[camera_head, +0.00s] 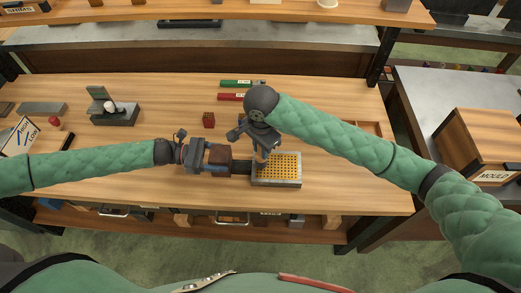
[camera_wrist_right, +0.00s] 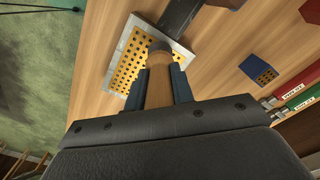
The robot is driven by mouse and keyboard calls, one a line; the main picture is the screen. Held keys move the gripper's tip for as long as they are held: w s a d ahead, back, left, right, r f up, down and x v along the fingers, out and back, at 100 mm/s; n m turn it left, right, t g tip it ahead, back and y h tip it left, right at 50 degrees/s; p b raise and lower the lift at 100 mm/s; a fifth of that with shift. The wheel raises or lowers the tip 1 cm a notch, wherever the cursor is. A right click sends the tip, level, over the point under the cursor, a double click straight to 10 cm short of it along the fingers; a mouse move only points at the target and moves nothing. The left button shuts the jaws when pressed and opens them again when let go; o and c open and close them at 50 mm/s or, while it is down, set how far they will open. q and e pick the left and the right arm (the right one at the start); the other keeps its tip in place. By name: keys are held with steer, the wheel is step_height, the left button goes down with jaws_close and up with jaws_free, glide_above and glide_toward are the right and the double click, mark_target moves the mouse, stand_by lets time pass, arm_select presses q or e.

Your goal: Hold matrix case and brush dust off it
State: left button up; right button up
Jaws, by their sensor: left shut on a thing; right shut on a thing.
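The matrix case (camera_head: 283,169) is a grey-framed block with a yellow face full of dark holes, near the table's front edge. It also shows in the right wrist view (camera_wrist_right: 126,66). My left gripper (camera_head: 242,167) is shut on its left side in the head view. My right gripper (camera_head: 264,151) points down over the case. In the right wrist view its blue fingers are shut on the wooden handle of the brush (camera_wrist_right: 160,88). The brush's dark round end overlaps the case's face; whether it touches cannot be told. The bristles are hidden.
A small red-brown block (camera_head: 208,120) stands behind the left gripper. Green (camera_head: 236,83) and red (camera_head: 231,97) labelled pieces lie behind the right gripper. A grey device (camera_head: 112,110) and a HIGH/LOW sign (camera_head: 21,137) stand at left. The table front right is clear.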

steer(key=shift+d, duration=5.65)
steer(key=shift+a, duration=6.25)
steer(key=shift+d+r, duration=0.15)
steer(key=shift+r, duration=3.85)
arm_select(q)
steer(key=o, duration=1.1)
steer(key=shift+a, duration=0.1)
steer(key=a, duration=0.8)
steer(key=a+r, duration=0.1)
steer(key=a, duration=0.2)
steer(key=shift+a, duration=0.4)
